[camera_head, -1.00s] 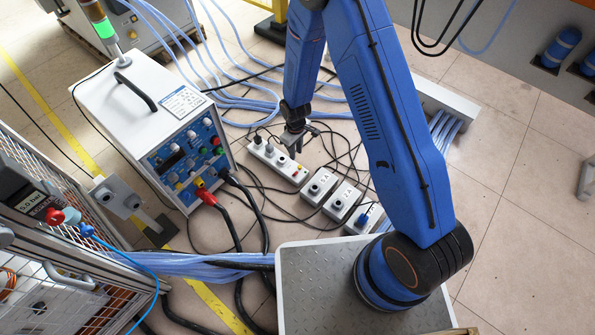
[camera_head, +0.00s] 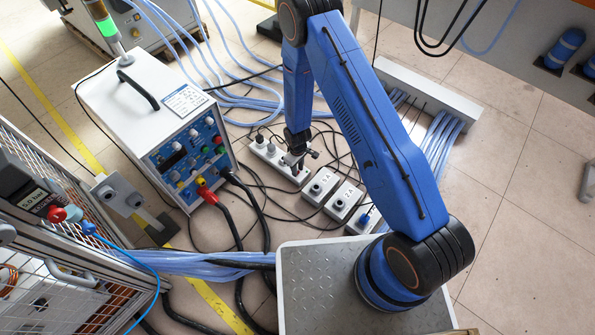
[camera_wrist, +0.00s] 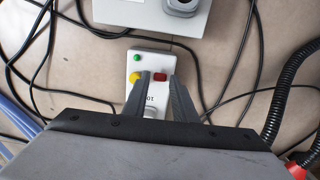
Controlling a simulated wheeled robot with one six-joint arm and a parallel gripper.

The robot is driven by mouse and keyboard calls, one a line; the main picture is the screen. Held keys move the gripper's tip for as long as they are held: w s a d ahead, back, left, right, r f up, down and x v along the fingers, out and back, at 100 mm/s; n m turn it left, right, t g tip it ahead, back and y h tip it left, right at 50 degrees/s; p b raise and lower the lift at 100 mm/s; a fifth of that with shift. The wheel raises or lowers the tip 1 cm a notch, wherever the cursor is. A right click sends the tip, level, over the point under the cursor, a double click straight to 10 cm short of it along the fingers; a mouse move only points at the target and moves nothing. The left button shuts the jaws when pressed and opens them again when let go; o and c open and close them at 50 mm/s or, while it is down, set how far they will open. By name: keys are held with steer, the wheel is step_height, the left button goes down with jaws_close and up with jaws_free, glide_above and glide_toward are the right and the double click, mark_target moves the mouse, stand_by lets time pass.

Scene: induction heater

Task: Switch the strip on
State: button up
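The white power strip (camera_head: 256,150) lies on the floor in the head view, with dark plugs in its far end. In the wrist view the strip's near end (camera_wrist: 150,60) shows a green button (camera_wrist: 137,58), a yellow button (camera_wrist: 135,78) and a red rocker switch (camera_wrist: 159,77). My gripper (camera_head: 294,162) is low over this end, pointing down. In the wrist view its two fingers (camera_wrist: 160,78) stand apart, with the red switch showing in the gap. Nothing is held. I cannot tell whether a fingertip touches the strip. The gripper hides part of the strip in the head view.
Small white socket boxes (camera_head: 319,188) stand in a row right of the strip. Black cables (camera_head: 262,210) and pale blue hoses (camera_head: 240,95) lie around. A white heater unit (camera_head: 150,95) stands to the left, and a wire-mesh cage (camera_head: 60,275) at lower left.

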steer(key=shift+f, duration=0.9)
jaws_close()
